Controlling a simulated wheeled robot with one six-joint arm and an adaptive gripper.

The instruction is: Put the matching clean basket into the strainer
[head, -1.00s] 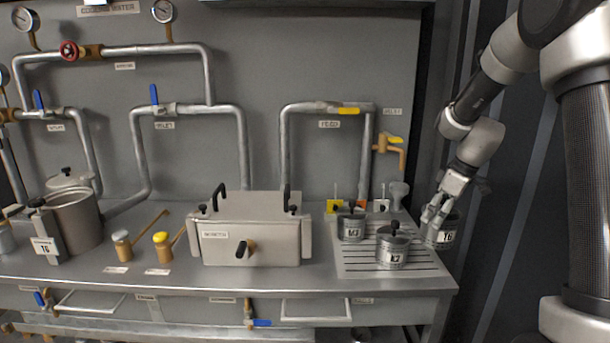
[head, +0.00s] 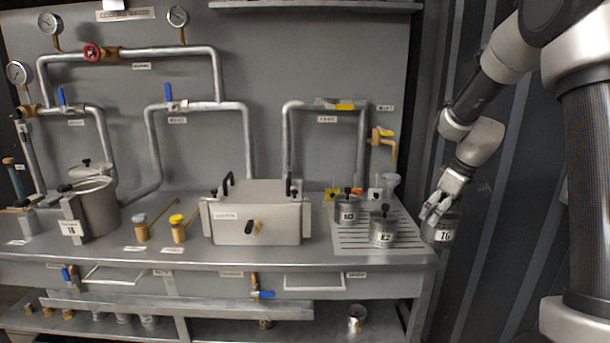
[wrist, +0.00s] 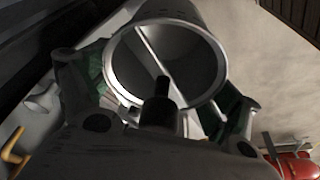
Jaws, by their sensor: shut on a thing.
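My gripper (head: 436,207) is shut on a grey metal basket labelled T6 (head: 443,229), held in the air off the bench's right end. In the wrist view the basket (wrist: 213,60) shows its round open rim and a bar across it, between my fingers. The strainer (head: 95,208) is a wide grey metal pot at the left of the bench, with a label plate (head: 71,228) that seems to read T6. Its lid (head: 88,170) shows behind its rim. Two other baskets, one that seems marked K2 (head: 382,231) and one behind it (head: 346,212), stand on the ribbed drainboard.
A closed metal box (head: 257,222) with black handles stands mid-bench. Pipes with valves line the back panel. A small metal cup (head: 355,318) stands on the lower shelf.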

